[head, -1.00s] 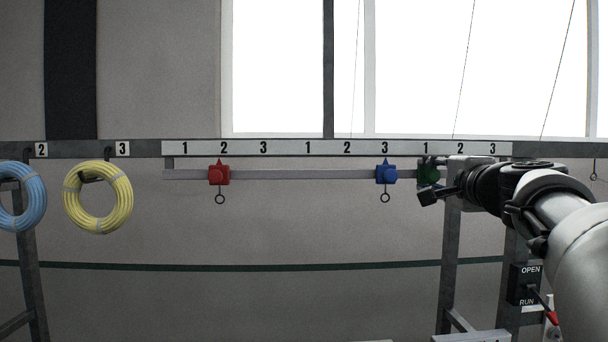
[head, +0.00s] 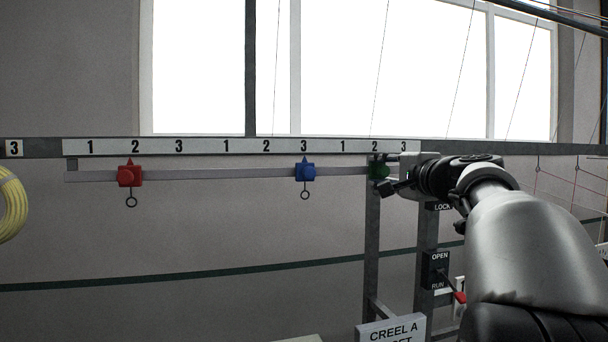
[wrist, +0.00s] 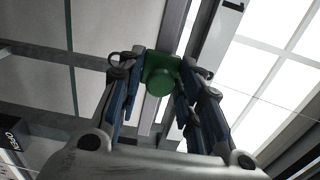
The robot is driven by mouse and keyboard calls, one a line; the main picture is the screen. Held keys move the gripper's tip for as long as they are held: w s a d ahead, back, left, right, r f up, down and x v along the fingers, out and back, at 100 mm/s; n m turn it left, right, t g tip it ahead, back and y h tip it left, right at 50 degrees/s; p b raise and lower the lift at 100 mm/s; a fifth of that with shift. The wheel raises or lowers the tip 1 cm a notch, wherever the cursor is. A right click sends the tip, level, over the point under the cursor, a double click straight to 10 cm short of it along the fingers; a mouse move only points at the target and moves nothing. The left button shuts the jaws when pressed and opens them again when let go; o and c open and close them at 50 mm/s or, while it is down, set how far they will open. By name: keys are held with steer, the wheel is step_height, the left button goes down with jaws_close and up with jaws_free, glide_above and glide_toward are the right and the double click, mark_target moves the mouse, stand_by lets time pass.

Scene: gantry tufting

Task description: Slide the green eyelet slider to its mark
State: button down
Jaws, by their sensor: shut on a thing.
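The green eyelet slider (head: 378,171) sits on the grey rail (head: 225,174), below the 2 of the right-hand 1-2-3 group on the number strip (head: 200,147). My gripper (head: 389,173) reaches it from the right and is shut on it. In the wrist view the green slider (wrist: 161,76) sits between the two fingers of my gripper (wrist: 160,72). Its eyelet cannot be made out clearly, and the fingers hide part of its body.
A red slider (head: 130,176) stands below the left group's 2. A blue slider (head: 305,172) stands below the middle group's 3. A grey post (head: 372,240) and an OPEN/RUN switch box (head: 437,272) are below my arm. A yellow coil (head: 10,205) hangs at far left.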

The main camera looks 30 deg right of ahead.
steer(key=shift+a, duration=0.15)
steer(key=c, duration=1.4)
jaws_free()
steer(key=v, duration=1.2)
